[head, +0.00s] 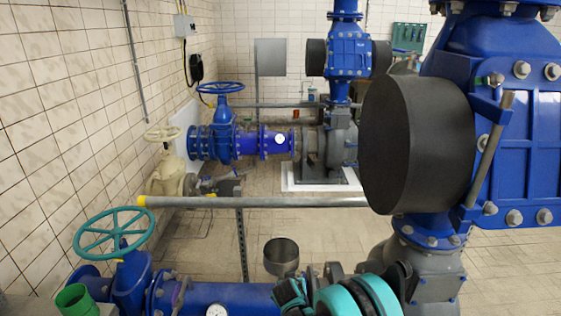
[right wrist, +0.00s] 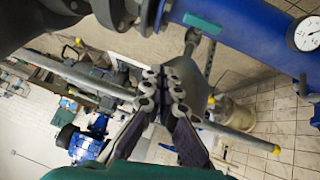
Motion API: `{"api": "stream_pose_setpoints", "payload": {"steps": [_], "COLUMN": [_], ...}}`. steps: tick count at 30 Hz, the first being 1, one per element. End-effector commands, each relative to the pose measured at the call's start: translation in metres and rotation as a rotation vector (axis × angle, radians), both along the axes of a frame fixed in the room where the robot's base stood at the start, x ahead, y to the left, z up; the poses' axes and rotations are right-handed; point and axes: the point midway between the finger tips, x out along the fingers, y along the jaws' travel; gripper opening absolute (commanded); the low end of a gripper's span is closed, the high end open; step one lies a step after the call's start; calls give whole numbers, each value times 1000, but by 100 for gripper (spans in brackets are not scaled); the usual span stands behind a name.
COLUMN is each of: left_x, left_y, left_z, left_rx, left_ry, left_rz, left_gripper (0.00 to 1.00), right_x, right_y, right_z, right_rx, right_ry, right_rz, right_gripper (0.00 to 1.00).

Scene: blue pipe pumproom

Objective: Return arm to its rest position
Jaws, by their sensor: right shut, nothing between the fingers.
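My right gripper (right wrist: 164,78) shows in the right wrist view with its two dark fingers close together and nothing between them. In the head view, teal and black parts of my right arm show at the bottom centre, in front of the lower blue pipe (head: 235,294). The fingertips are not clear there. My left arm and left gripper are in neither view.
A teal handwheel (head: 113,232) and green cup (head: 76,298) stand at lower left. A grey rail (head: 270,202) with a yellow end crosses the middle. A large black-ended blue valve (head: 415,145) stands close on the right. A metal bucket (head: 281,257) sits beyond the pipe.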

Motion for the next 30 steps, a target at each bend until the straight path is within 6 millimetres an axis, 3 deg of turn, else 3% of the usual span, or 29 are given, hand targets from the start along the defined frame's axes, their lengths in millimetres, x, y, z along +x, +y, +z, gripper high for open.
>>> {"api": "stream_pose_setpoints", "payload": {"steps": [1,6,11,15,22,27,30], "left_x": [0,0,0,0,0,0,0], "left_y": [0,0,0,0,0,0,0], "left_z": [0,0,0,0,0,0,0], "left_rx": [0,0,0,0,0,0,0], "left_ry": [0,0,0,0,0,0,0], "left_rz": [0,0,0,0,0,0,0], "left_gripper": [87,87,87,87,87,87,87], "right_x": [-9,-45,-91,-140,-225,-281,-302], "right_y": [-12,-42,-70,-90,-114,-123,-125], "right_z": [25,90,138,169,194,194,191], "right_rx": [7,35,62,88,132,164,177], "right_ry": [10,44,70,90,115,126,129], "right_rz": [-6,-12,-16,-18,-18,-16,-15], "right_gripper": [0,0,0,0,0,0,0]}}
